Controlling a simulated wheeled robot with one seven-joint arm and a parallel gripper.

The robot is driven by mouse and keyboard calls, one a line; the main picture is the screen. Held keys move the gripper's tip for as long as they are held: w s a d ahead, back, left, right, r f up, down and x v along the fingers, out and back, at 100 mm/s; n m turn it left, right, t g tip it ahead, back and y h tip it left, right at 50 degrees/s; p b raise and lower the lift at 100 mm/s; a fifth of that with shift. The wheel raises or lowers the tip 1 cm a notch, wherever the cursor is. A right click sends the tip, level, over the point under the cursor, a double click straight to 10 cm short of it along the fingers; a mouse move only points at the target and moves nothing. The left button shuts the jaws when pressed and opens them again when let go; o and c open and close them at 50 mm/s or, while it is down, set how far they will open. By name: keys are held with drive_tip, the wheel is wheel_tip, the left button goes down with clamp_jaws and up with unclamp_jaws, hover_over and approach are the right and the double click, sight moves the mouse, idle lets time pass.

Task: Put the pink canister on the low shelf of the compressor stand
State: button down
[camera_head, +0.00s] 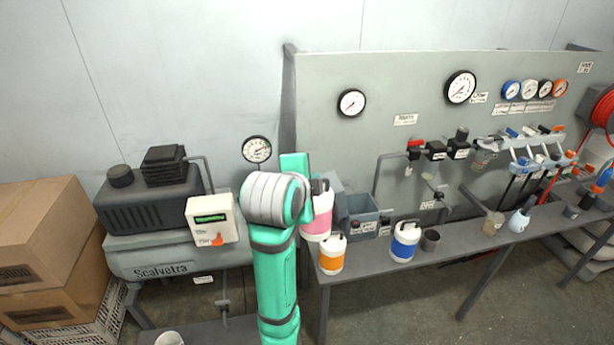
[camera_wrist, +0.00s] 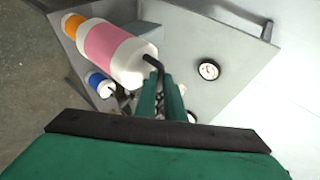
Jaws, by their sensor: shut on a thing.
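The pink canister (camera_head: 318,223), white with a pink band and a dark handle, hangs above the left end of the bench. In the wrist view the canister (camera_wrist: 108,46) is large, and its dark handle runs to the green fingers of my gripper (camera_wrist: 163,98). My gripper is shut on the handle. In the head view my arm hides most of the gripper and part of the canister. The compressor stand is at the left under the grey Scalvetra compressor (camera_head: 150,265). Its low shelf (camera_head: 215,330) shows at the bottom edge, partly hidden by my arm.
An orange-banded canister (camera_head: 332,256) and a blue-banded canister (camera_head: 405,242) stand on the bench (camera_head: 450,243), with a grey bin (camera_head: 363,215) behind. A pale round container (camera_head: 169,339) is at the low shelf's left. Cardboard boxes (camera_head: 45,250) stand left of the stand.

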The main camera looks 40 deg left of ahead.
drive_tip(key=shift+w+d+f, duration=0.1)
drive_tip(key=shift+d+f, duration=0.15)
drive_tip(key=shift+d, duration=0.05)
drive_tip(key=s+d+f+m+h, duration=0.1)
drive_tip(key=d+f, duration=1.3)
drive_tip(key=f, duration=0.3)
drive_tip(key=s+d+f+m+h, duration=0.1)
drive_tip(key=d+f, duration=1.3)
drive_tip(key=f, duration=0.4)
drive_tip(key=s+d+f+m+h, duration=0.1)
drive_tip(key=d+f+m+h, duration=0.1)
drive_tip(key=d+f, duration=1.2)
wheel_tip(320, 180, down, 4)
drive_tip(key=shift+s+f+t, duration=0.1)
drive_tip(key=shift+s+t, duration=0.25)
drive_tip(key=shift+t, duration=0.05)
